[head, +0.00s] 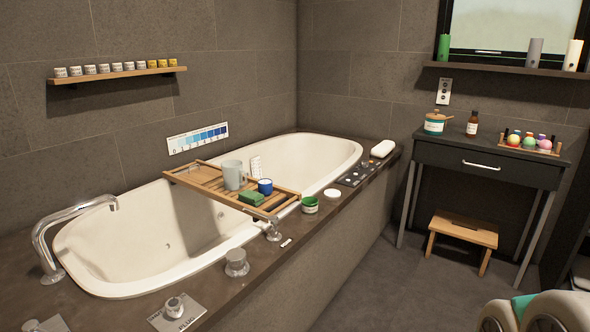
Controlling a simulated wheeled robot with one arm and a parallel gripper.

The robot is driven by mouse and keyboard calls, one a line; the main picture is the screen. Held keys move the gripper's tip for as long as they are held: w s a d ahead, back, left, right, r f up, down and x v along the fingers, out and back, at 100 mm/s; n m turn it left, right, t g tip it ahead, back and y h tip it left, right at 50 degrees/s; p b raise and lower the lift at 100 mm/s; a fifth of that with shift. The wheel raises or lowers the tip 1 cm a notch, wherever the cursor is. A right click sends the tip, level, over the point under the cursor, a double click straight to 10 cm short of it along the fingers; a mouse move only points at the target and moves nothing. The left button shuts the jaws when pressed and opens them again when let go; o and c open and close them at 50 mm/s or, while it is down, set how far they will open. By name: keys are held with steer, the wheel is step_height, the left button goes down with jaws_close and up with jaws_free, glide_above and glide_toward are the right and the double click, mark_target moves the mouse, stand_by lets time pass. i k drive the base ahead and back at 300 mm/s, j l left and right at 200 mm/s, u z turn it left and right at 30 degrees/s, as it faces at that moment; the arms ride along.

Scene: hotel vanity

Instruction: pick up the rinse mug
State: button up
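A tall pale grey mug (232,175), which looks like the rinse mug, stands upright on a slatted wooden bath tray (205,182). The tray lies across the white bathtub (110,255). A small dark blue cup (265,187) stands to the right of the mug on the same tray. A green block (252,198) lies in front of the mug. A white upright item (256,166) is just behind it to the right. No fingers of my gripper show in the head view.
A chrome faucet (72,215) rises at the tub's left end. On the near ledge are a green tub (309,205), a white disc (333,193) and metal knobs (237,262). A wooden stool (462,233) stands below the dark side table (490,158). Some floor (400,275) is clear.

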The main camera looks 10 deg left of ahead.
mark_target(232, 171)
steer(key=i+l+u, duration=0.1)
steer(key=i, duration=1.35)
steer(key=i+u, duration=0.3)
steer(key=u, duration=0.15)
steer(key=i+u, duration=0.45)
steer(key=i+l+u, duration=0.1)
steer(key=u, duration=0.4)
steer(key=i+l, duration=0.05)
steer(key=i, duration=0.05)
